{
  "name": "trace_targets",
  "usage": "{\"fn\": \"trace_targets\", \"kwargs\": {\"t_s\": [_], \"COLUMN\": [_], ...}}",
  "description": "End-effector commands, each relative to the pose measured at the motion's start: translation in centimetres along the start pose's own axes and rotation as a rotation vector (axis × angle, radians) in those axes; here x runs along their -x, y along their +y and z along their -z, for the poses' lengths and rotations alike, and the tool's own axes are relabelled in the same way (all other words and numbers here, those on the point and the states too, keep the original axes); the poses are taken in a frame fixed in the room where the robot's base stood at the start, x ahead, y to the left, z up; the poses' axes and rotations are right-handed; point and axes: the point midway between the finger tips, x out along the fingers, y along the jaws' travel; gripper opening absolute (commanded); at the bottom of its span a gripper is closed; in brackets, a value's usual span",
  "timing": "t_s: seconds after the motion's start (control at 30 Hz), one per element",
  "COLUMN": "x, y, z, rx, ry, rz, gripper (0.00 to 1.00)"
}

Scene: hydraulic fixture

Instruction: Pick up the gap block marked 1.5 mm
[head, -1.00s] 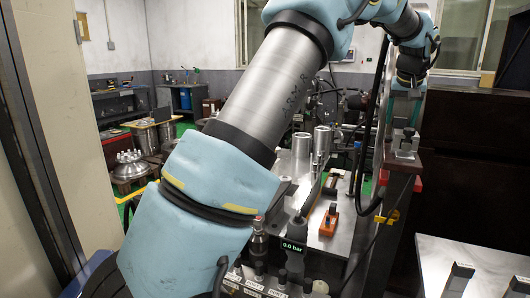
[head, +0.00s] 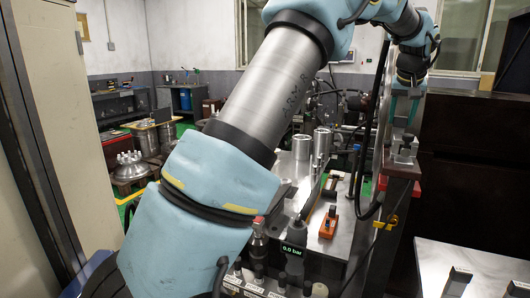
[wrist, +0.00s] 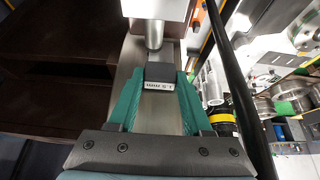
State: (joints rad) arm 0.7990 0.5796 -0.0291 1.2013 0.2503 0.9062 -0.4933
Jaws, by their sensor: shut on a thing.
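The gap block (wrist: 160,72) is a small dark block with a pale label that reads 1.5 mm upside down in the wrist view. My gripper (wrist: 162,80) has its two teal fingers on either side of the block and is shut on it. In the head view my gripper (head: 404,112) points down at the right, over a steel ledge (head: 401,170). The block is too small there to make out clearly, and whether it touches the ledge cannot be told.
A steel cylinder end (wrist: 154,35) is close beyond the block in the wrist view. A black hose (head: 378,130) hangs left of my gripper. A pressure display (head: 292,249) reads 0.0 bar. A steel table (head: 485,262) with dark blocks stands at the lower right.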

Motion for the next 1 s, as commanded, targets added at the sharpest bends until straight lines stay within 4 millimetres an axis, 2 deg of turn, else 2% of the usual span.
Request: {"fn": "trace_targets", "kwargs": {"t_s": [0.63,1.0], "x": [3.5,3.8], "y": [0.0,0.0], "z": [1.9,2.1], "rx": [0.000,0.000], "ry": [0.000,0.000], "rz": [0.001,0.000], "gripper": [0.02,0.02]}}
